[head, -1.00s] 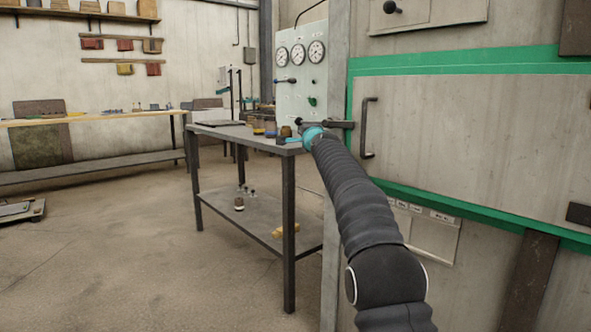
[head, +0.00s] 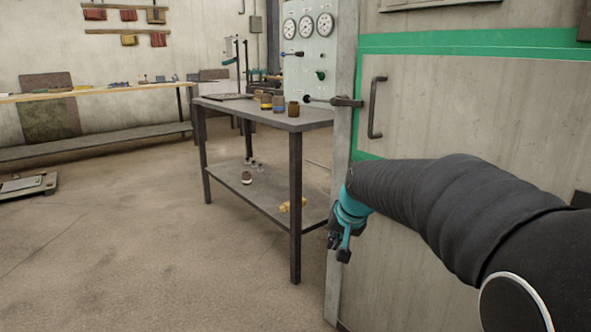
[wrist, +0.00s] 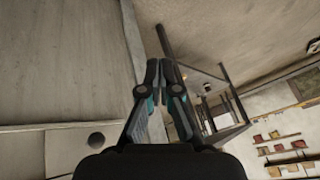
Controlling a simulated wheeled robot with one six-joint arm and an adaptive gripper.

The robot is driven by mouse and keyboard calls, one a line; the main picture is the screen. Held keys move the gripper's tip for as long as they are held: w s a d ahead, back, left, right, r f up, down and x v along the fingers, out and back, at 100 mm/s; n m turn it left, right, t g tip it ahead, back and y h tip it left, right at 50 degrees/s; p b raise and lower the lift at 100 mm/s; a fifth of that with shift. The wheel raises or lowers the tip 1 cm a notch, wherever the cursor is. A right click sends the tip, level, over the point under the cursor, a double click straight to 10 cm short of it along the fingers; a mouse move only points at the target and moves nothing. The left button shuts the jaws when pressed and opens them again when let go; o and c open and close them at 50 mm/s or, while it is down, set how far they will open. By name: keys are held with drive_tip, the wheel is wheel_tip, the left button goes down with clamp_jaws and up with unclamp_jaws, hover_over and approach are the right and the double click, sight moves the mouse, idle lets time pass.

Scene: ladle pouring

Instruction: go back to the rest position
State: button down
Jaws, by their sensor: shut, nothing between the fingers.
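My gripper (head: 340,246) hangs at the end of my arm in the head view, to the right of the table's front leg and in front of the grey cabinet's left edge. It points downward and holds nothing. In the wrist view, my gripper (wrist: 159,92) shows its two dark fingers with their tips close together and empty. The fingers appear clear of the table and the cabinet, though the exact gap cannot be told.
A metal table (head: 225,108) with several jars stands left of my gripper; its lower shelf (head: 262,200) holds small items. The grey cabinet door (head: 470,110) has a dark handle (head: 376,107). A gauge panel (head: 309,60) stands behind. The floor (head: 130,230) at left is open.

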drive_tip(key=s+d+r+p, duration=0.1)
drive_tip(key=s+d+p, duration=0.1)
drive_tip(key=s, duration=0.8)
drive_tip(key=s+d+r+n+h+p, duration=0.1)
drive_tip(key=s+d+p, duration=0.1)
drive_tip(key=s, duration=0.9)
drive_tip(key=s+d+r+h+p, duration=0.1)
drive_tip(key=s+d, duration=0.1)
drive_tip(key=s, duration=0.8)
drive_tip(key=shift+s+d+r+n+p, duration=0.15)
drive_tip(key=shift+d+r+n+p, duration=0.15)
drive_tip(key=shift+r+n+p, duration=0.1)
